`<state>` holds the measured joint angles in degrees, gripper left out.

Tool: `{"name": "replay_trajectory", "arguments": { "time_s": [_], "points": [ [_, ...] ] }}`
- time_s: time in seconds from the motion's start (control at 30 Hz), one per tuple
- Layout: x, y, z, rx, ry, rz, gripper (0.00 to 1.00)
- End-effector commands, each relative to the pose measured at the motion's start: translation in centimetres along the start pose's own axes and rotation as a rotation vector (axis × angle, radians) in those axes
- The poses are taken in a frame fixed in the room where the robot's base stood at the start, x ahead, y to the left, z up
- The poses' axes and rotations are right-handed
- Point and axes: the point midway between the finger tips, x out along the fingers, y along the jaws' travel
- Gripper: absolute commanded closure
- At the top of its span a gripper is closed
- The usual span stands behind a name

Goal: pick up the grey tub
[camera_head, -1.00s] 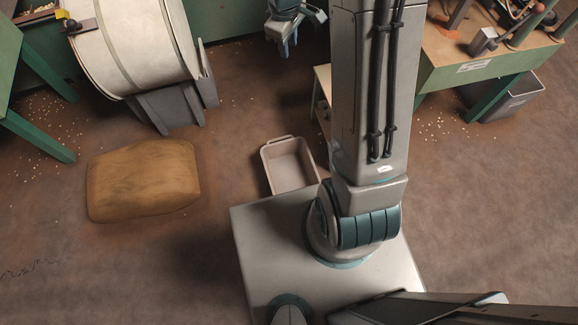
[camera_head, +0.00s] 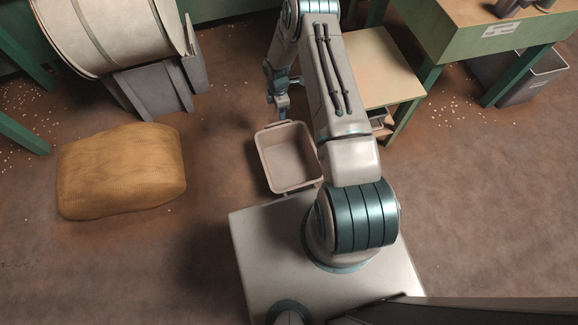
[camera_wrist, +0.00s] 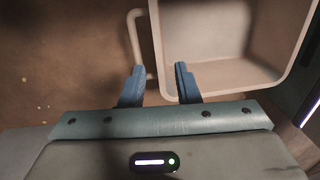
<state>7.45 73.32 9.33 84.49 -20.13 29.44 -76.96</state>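The grey tub (camera_head: 290,160), an open beige-grey box with a rim handle, stands upright on the floor just beyond my base. It looks empty. My gripper (camera_head: 283,113) is at its far edge, pointing down. In the wrist view, my gripper's (camera_wrist: 159,66) two blue fingers are apart. The tub (camera_wrist: 215,35) fills the upper right there, and its near-left rim runs between the fingertips, with the handle loop left of it. I cannot tell whether the fingers touch the rim or how low they reach. My arm hides part of the tub's right side.
A brown sack (camera_head: 122,172) lies on the floor at left. A large pale drum (camera_head: 105,30) with grey parts beneath is at upper left. A low wooden stand (camera_head: 380,65) is close right of the tub. A dark bin (camera_head: 520,80) sits under a green workbench (camera_head: 480,50).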

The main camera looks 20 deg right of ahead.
Motion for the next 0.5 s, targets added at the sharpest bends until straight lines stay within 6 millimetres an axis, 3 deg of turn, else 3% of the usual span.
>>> {"name": "replay_trajectory", "arguments": {
  "time_s": [0.5],
  "points": [
    [9.1,-0.1,-0.2,-0.019,0.004,-0.004,0.71]
  ]
}}
